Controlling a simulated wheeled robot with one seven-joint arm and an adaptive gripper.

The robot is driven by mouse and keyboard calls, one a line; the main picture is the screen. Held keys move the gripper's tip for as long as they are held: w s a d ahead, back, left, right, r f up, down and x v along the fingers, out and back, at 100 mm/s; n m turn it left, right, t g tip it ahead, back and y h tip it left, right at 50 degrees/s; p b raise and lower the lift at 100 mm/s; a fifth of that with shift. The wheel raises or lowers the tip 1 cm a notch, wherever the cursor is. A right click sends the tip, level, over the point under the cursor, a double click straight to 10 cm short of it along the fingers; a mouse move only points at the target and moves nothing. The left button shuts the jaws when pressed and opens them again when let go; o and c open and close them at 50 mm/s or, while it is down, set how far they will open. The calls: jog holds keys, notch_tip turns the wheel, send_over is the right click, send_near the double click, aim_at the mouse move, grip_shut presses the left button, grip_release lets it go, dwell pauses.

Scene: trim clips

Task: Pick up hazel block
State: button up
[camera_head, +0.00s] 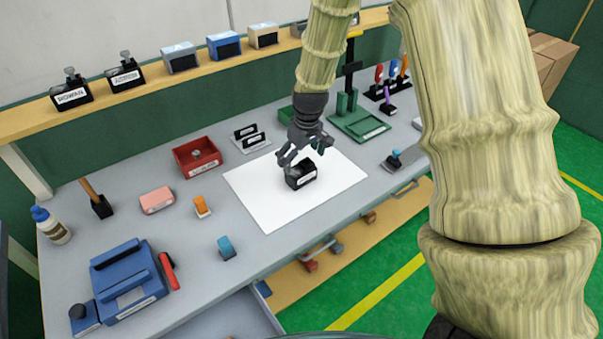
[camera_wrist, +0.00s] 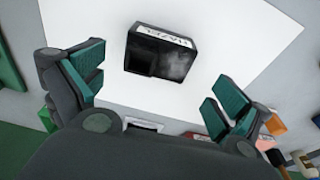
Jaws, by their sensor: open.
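The hazel block (camera_head: 301,176) is a small dark block on the white sheet in the middle of the workbench. In the wrist view, the hazel block (camera_wrist: 161,53) shows a white label reading HAZEL on one edge, with a dark hollow and a greyish patch on its top. My gripper (camera_head: 302,155) is just above and close to the block in the head view. In the wrist view, my gripper (camera_wrist: 158,90) has its two teal-padded fingers spread wide, with the block beyond and between them. The jaws hold nothing. I cannot tell the exact height gap.
The white sheet (camera_head: 250,187) around the block is clear. A red tray (camera_head: 196,157), a label rack (camera_head: 248,138), an orange block (camera_head: 202,206) and a blue block (camera_head: 227,248) stand to the left. A green stand (camera_head: 360,124) is behind right.

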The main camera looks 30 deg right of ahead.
aim_at(301, 169)
jog(key=shift+s+f, duration=0.1)
jog(key=shift+f, duration=0.15)
jog(key=shift+w+d+f+p, duration=0.1)
jog(key=shift+f+p, duration=0.4)
jog(key=shift+f, duration=0.1)
jog(key=shift+w+d+f+p, duration=0.1)
jog(key=shift+f+p, duration=0.35)
jog(key=shift+f, duration=0.15)
jog(key=shift+w+a+f+p, duration=0.15)
jog(key=shift+f+p, duration=0.15)
jog(key=shift+f, duration=0.85)
jog(key=c, duration=1.1)
